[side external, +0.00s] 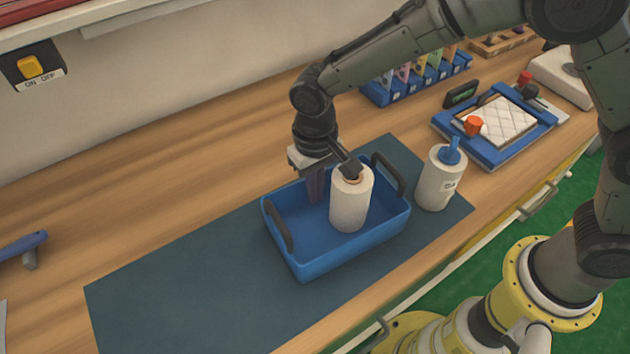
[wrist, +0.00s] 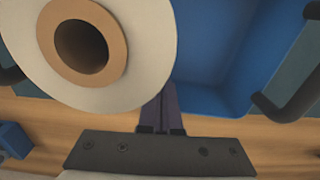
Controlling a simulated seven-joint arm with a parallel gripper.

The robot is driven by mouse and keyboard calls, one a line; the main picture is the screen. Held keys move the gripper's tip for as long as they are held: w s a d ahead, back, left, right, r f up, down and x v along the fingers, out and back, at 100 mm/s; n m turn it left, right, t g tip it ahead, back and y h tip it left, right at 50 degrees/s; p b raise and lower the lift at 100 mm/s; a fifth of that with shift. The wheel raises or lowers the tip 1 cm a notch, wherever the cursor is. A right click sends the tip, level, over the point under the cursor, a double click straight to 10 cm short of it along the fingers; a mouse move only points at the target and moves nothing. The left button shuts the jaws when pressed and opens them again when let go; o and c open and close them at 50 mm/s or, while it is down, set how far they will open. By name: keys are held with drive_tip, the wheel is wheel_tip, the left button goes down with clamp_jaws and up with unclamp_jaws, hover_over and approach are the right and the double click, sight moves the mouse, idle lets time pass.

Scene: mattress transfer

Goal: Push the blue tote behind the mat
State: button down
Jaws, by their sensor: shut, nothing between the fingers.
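The blue tote (side external: 350,252), with a dark handle at each end, sits on the dark blue-grey mat (side external: 190,290). My gripper (side external: 316,195) is shut and empty, pointing down at the tote's wall-side edge, beside the bottle. Its fingertips overlap the tote's inside in the side view; contact with the wall cannot be told. In the wrist view the shut fingers (wrist: 164,100) lie between the bottle and blue tote surface (wrist: 215,60).
A blue-framed tray (side external: 481,156) and a blue rack (side external: 400,97) lie farther right. Bare wooden bench (side external: 190,190) runs between mat and wall. A blue object (side external: 22,245) lies at the left.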

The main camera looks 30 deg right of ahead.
drive_tip(key=w, duration=2)
drive_tip(key=shift+w+a, duration=0.15)
drive_tip(key=shift+w, duration=1.15)
